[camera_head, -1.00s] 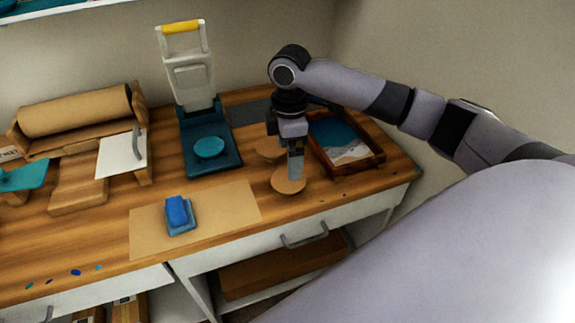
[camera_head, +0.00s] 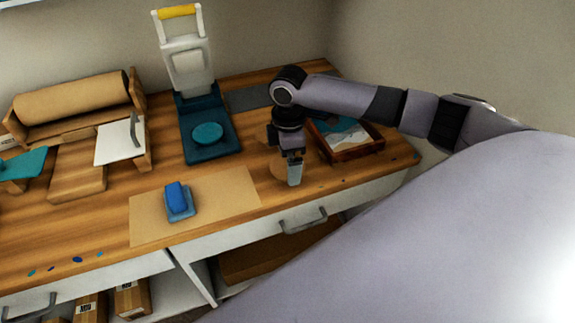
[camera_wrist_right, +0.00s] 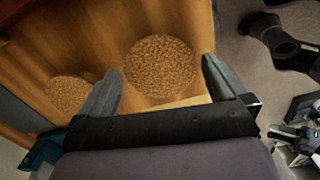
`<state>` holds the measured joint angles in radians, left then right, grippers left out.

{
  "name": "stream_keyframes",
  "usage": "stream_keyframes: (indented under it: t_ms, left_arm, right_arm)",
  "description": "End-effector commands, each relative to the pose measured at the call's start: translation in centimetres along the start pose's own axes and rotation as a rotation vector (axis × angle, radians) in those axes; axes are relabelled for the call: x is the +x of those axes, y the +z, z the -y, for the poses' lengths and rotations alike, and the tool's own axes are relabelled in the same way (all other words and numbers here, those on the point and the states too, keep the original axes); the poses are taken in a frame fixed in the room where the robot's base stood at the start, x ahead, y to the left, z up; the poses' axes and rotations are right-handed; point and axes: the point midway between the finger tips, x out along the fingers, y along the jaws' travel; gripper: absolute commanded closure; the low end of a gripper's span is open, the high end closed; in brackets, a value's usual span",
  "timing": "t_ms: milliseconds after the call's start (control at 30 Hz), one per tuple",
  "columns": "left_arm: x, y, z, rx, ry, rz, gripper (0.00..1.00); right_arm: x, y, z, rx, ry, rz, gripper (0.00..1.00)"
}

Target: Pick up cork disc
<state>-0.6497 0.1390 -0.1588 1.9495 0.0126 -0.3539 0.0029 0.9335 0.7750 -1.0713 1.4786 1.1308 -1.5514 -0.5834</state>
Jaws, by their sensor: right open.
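A round, speckled cork disc (camera_wrist_right: 160,66) lies flat on the wooden worktop. In the right wrist view it shows between and just beyond the fingertips of my right gripper (camera_wrist_right: 162,68). In the head view only the left part of this disc (camera_head: 278,171) shows behind my right gripper (camera_head: 294,180), which points down over it. The right gripper is open and holds nothing; whether its tips touch the disc or worktop I cannot tell. A second cork disc (camera_wrist_right: 68,92) lies left in the wrist view and is mostly hidden in the head view.
A framed blue-and-white resin picture (camera_head: 345,139) lies right of the gripper. A teal-based press (camera_head: 208,148) stands left, behind a brown paper mat (camera_head: 225,197) with a blue block (camera_head: 177,196). The worktop's front edge, above a drawer handle (camera_head: 303,220), is close.

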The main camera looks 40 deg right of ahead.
Motion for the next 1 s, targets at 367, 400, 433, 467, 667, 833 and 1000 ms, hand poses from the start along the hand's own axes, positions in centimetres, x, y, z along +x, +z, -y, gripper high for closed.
stream_keyframes:
  t_ms: [367, 400, 433, 467, 667, 833, 1000]
  left_arm:
    - [-0.26, -0.31, 0.01, 0.000, 0.000, 0.001, 0.52]
    - [-0.30, -0.36, 0.01, 0.000, 0.000, 0.001, 0.52]
    - [-0.33, -0.40, 0.01, 0.000, 0.000, 0.001, 0.52]
    - [-0.35, -0.43, 0.01, 0.000, 0.000, 0.001, 0.52]
    - [-0.52, -0.65, 0.00, 0.000, 0.000, 0.001, 0.52]
    - [-0.52, -0.66, 0.00, 0.001, 0.000, 0.001, 0.52]
    - [-0.51, -0.65, -0.01, 0.001, 0.000, 0.001, 0.52]
  right_arm:
    - [0.08, -0.03, 0.02, 0.000, -0.001, 0.000, 0.00]
    - [0.11, -0.04, 0.02, 0.000, -0.001, -0.001, 0.00]
    - [0.13, -0.04, 0.02, 0.000, -0.001, -0.001, 0.00]
    - [0.16, -0.04, 0.02, 0.000, -0.001, -0.001, 0.00]
    - [0.36, -0.02, 0.01, 0.000, 0.000, -0.001, 0.00]
    - [0.47, 0.00, 0.00, 0.000, 0.000, 0.000, 0.00]
    - [0.47, -0.01, 0.00, 0.000, 0.000, 0.000, 0.10]
